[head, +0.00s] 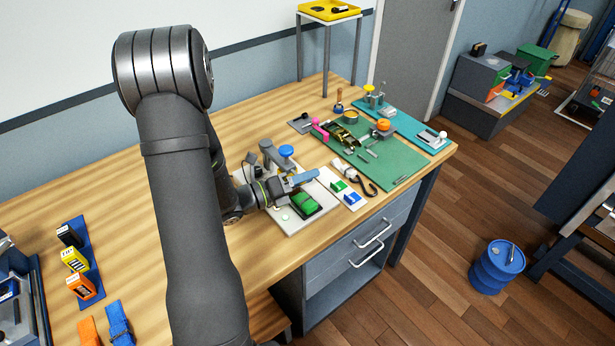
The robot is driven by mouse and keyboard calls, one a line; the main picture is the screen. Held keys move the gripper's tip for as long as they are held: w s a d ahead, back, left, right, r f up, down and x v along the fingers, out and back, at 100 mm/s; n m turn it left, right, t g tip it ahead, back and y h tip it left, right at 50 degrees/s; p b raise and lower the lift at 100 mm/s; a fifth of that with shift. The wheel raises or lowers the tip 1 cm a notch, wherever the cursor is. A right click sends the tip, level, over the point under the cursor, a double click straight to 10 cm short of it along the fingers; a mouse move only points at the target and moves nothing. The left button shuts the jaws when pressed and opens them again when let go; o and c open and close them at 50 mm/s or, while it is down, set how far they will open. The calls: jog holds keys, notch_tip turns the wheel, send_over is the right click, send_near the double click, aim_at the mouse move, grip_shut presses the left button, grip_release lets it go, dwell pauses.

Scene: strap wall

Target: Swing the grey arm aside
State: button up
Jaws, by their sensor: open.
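A light grey base plate (290,228) lies on the wooden bench, with a green block (304,203) on it. A grey arm (269,153) stands at the back of this fixture, beside a blue round knob (286,151). My gripper (308,187) is over the plate, close to the green block and in front of the knob. Its jaws are open, with no object clearly between them. My wrist covers the left part of the plate. At this size I cannot tell whether my gripper touches the grey arm.
A white card with green and blue pieces (340,187) and a black strap (365,182) lie just right of the plate. A green mat (398,163) with tools is behind them. Coloured boxes (76,260) stand at the left. The bench's front edge is close to the plate.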

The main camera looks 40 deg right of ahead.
jog(key=shift+s+d, duration=0.1)
jog(key=shift+d, duration=0.25)
jog(key=shift+c, duration=0.3)
grip_shut()
jog(key=shift+w+d+n+t, duration=0.25)
jog(key=shift+d+n+t, duration=0.45)
jog(key=shift+d+t, duration=0.45)
jog(key=shift+o, duration=0.3)
grip_release()
jog(key=shift+a, duration=0.1)
jog(key=w+a, duration=0.1)
jog(key=a, duration=1.6)
jog(key=shift+a, duration=0.2)
jog(key=shift+d, duration=0.1)
